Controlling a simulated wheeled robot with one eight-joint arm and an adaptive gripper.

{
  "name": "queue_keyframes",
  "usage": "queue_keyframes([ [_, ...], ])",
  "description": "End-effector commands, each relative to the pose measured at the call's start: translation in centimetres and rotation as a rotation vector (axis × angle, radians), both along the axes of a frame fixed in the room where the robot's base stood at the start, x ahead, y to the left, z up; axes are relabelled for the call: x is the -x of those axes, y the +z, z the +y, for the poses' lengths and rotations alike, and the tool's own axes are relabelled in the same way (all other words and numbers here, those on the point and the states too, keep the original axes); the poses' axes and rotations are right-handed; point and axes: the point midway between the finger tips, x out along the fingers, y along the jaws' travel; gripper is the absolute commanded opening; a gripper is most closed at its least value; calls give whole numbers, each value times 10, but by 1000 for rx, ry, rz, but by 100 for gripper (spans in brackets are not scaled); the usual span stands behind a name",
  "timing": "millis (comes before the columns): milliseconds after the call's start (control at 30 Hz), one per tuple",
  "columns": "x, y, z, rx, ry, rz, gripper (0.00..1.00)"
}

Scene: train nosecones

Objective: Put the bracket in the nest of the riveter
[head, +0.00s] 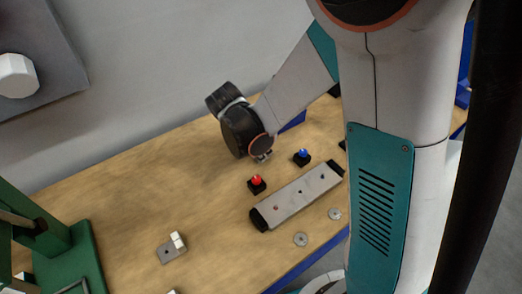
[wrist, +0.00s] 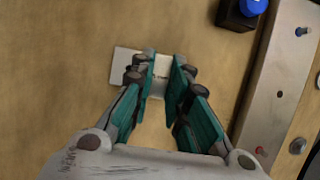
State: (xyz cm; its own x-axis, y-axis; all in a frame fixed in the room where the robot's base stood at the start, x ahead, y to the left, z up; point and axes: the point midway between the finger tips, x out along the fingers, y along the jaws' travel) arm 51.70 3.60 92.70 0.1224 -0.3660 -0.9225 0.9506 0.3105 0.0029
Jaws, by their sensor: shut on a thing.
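My gripper (wrist: 165,72) is shut on a pale metal bracket (wrist: 127,62). The bracket's flat plate sticks out to the left of the fingers in the wrist view, and the fingers hide part of it. In the head view my gripper (head: 262,156) is low over the wooden table, behind the red button; the held bracket is mostly hidden there. I cannot tell whether the bracket touches the table. The green riveter (head: 68,255) stands at the left edge of the head view, cut off by the frame. Its nest cannot be made out clearly.
A similar L-shaped bracket (head: 168,252) lies on the table near the riveter. A red button (head: 257,184) and a blue button (head: 302,157) stand beside a long metal bar (head: 298,196). Small metal discs (head: 301,239) lie in front. The table's left middle is clear.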

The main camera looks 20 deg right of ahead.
Motion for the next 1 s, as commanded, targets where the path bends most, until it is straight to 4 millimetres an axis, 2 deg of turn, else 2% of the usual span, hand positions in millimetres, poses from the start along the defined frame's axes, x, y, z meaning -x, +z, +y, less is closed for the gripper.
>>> queue_keyframes([
  [33, 0, -2, 0, 0, 0, 0, 18],
  [100, 0, -1, 0, 0, 0, 0, 33],
  [133, 0, -1, 0, 0, 0, 0, 35],
  [433, 0, -1, 0, 0, 0, 0, 35],
  [567, 0, 6, 1, 0, 1, 0, 35],
  [667, 2, 20, 6, 0, 1, -1, 35],
  [1000, 11, 84, 32, 0, 2, 1, 35],
])
